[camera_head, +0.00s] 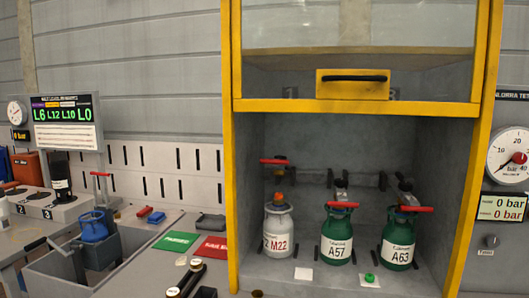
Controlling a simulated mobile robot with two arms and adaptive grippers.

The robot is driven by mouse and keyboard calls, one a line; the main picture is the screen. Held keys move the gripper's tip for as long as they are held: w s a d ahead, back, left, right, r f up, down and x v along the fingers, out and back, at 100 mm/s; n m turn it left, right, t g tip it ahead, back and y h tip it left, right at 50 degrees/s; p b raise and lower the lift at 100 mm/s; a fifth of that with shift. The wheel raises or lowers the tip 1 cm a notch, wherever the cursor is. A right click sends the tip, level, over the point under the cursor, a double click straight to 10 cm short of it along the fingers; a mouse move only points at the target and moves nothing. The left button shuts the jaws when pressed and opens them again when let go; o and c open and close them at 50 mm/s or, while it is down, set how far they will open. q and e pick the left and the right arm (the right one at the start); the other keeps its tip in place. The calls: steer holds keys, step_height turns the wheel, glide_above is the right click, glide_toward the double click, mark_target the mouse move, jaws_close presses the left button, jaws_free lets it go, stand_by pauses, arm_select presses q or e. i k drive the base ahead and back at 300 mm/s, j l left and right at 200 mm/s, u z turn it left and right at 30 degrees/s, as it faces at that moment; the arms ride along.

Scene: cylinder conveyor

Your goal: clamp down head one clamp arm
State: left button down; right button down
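Three clamp heads are on the back wall of the yellow-framed cabinet (232,150), each with a red bar handle. The left clamp arm's red handle (277,161) sits higher than the others, apart from the orange cap of the grey-white cylinder M22 (279,232) below it. The middle clamp arm's red handle (341,205) is low, at the top of green cylinder A57 (337,238). The right clamp arm's red handle (414,208) is low, at the top of green cylinder A63 (398,242). Neither of my grippers shows.
The cabinet's glass door (360,35) is raised above the opening. A white card (303,274) and a green cap (370,278) lie before the cylinders. Left are a green mat (176,241), a red mat (213,247) and a grey bin (60,275) with a blue cylinder (93,228).

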mark_target(279, 166)
steer(key=i+l, duration=0.15)
steer(key=i, duration=0.25)
steer(key=i+l, duration=0.2)
steer(key=i, duration=0.25)
steer(key=i+l, duration=0.15)
steer(key=i, duration=0.25)
